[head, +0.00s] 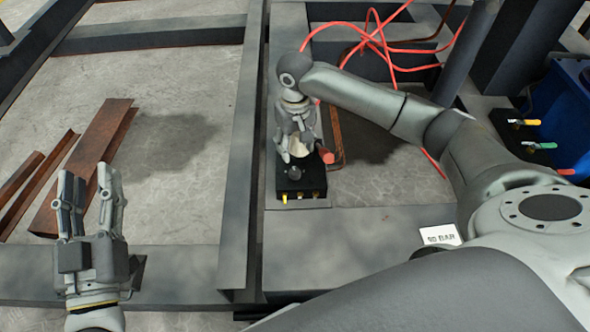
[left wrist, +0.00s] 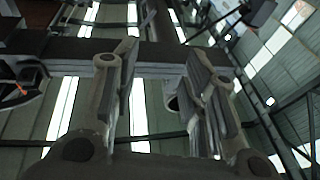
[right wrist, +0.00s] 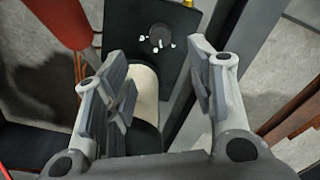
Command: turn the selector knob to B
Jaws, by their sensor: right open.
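The selector knob (head: 295,173) is a small dark round knob on top of a black box (head: 287,190). In the right wrist view the knob (right wrist: 160,38) sits on the black panel (right wrist: 125,22) with small white marks around it. The marks are too small to read, so I cannot tell its setting. My right gripper (head: 296,150) is open and points down over the box. In the right wrist view its fingertips (right wrist: 155,74) are apart, with the knob beyond them and not between them. My left gripper (head: 88,175) is open and empty, fingers up, far left of the box.
A cream cylinder (right wrist: 145,85) and a red cylinder (head: 327,157) stand close to the knob. Steel beams (head: 243,150) run beside the box. Red hoses (head: 375,40) lie behind. A blue container (head: 570,105) stands at right; rusty steel pieces (head: 95,150) lie at left.

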